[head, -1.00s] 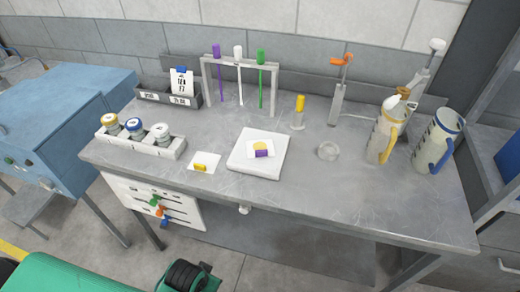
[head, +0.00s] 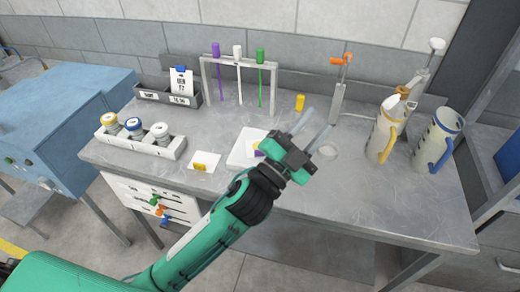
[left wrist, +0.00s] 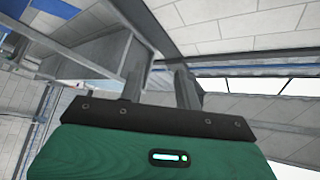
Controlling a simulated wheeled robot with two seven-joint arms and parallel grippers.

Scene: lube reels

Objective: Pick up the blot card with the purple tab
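The blot card with the purple tab (head: 258,153) lies on the white square pad (head: 238,152) in the middle of the bench. Most of the card and the right part of the pad are hidden behind my left gripper. My left gripper (head: 317,121) shows in front of the pad in the head view, its two fingers apart and empty, pointing up and right. In the left wrist view, the fingers (left wrist: 162,68) also stand apart with nothing between them. My right gripper is not in view.
A card with a yellow tab (head: 204,162) lies left of the pad. A rack with jars (head: 140,138) stands farther left. Behind are a stand with coloured sticks (head: 240,85) and a yellow-capped item (head: 299,102).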

